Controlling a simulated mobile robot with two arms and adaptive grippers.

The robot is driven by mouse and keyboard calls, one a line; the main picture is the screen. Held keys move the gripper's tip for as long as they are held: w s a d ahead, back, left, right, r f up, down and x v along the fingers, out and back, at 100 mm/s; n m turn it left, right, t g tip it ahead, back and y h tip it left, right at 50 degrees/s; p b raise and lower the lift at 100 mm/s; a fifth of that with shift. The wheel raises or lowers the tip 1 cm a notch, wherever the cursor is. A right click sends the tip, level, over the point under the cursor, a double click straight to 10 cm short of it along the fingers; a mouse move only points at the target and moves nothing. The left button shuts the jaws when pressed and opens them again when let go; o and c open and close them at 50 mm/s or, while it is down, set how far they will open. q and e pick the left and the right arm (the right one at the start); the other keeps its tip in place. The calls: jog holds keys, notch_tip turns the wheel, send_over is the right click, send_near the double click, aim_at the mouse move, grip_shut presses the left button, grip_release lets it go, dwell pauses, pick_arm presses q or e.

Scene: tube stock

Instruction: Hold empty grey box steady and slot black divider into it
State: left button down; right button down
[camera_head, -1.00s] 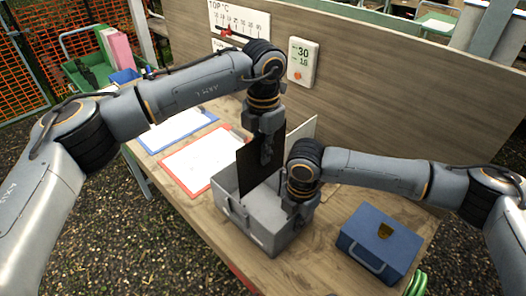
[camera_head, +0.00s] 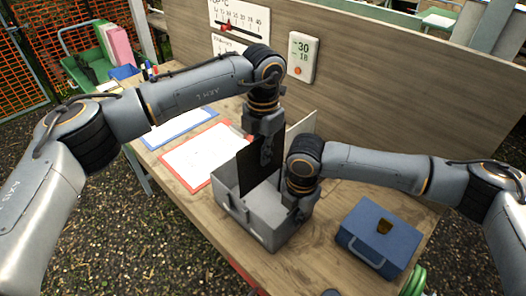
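The grey box (camera_head: 268,228) stands open-topped on the wooden table, near the middle of the view. The thin black divider (camera_head: 247,172) is upright, with its lower part inside the box. My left gripper (camera_head: 267,152) is above the box, pointing down, and is shut on the divider's upper part. My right gripper (camera_head: 299,205) is at the right side of the box, pointing down at its rim. Its fingers are mostly hidden by its wrist, so its grip on the wall is unclear.
A blue case (camera_head: 378,238) with a handle stands right of the box. A red clipboard (camera_head: 200,160) and a blue clipboard (camera_head: 180,128) lie behind left. A wooden partition (camera_head: 400,90) closes the back.

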aim_at(263, 179)
pick_arm(q)
jog(key=shift+f, duration=0.15)
jog(key=shift+f, duration=1.35)
jog(key=shift+f, duration=0.15)
jog(key=shift+f, duration=1.3)
jog(key=shift+f, duration=0.2)
jog(key=shift+f, duration=1.3)
jog(key=shift+f, duration=0.15)
jog(key=shift+f, duration=1.25)
